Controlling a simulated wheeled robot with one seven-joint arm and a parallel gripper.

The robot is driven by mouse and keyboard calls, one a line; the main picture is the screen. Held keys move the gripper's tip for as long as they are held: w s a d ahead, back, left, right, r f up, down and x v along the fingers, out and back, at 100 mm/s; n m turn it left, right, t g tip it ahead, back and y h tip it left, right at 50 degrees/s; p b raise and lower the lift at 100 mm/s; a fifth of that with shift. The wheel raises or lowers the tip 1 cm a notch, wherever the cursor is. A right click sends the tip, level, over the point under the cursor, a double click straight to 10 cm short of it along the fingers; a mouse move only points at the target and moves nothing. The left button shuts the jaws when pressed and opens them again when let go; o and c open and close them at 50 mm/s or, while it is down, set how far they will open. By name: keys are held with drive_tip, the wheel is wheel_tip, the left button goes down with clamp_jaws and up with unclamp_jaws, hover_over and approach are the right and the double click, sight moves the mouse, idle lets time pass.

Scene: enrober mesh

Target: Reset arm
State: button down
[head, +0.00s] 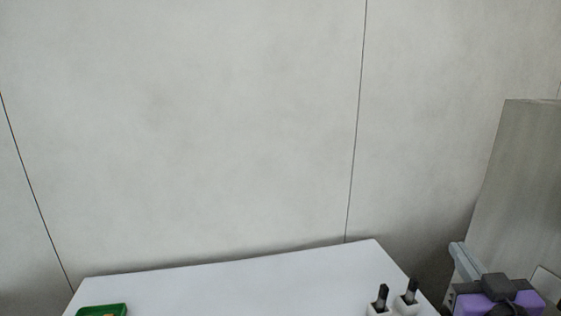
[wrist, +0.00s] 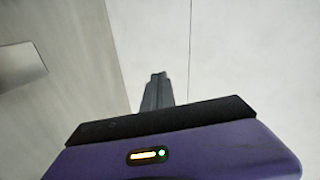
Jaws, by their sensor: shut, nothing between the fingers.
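My gripper (head: 461,254) is at the lower right of the head view, beyond the right edge of the white table, with its purple body partly cut off by the frame. In the wrist view the dark grey fingers (wrist: 157,80) are together and point away toward the wall. Nothing is seen between them. The gripper touches nothing that I can see.
The white table (head: 230,280) fills the lower middle, mostly bare. A green object (head: 102,310) sits at its front left. Two white holders with dark upright pieces (head: 382,295) (head: 410,289) stand near its right edge. A grey panel (head: 522,190) stands at right, before pale walls.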

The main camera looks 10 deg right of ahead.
drive_tip(key=s+a+f+g+y, duration=0.1)
drive_tip(key=s+a+f+y, duration=0.1)
drive_tip(key=s+a+f, duration=0.4)
drive_tip(key=s+a+f+n+y, duration=0.1)
drive_tip(key=s+a+f, duration=0.5)
drive_tip(key=s, duration=1)
drive_tip(key=s+a+f+n+g+y, duration=0.1)
drive_tip(key=s+a+f+y, duration=0.2)
drive_tip(key=s+a+f, duration=0.4)
drive_tip(key=s+a, duration=0.1)
drive_tip(key=s, duration=0.3)
drive_tip(key=shift+g, duration=0.3)
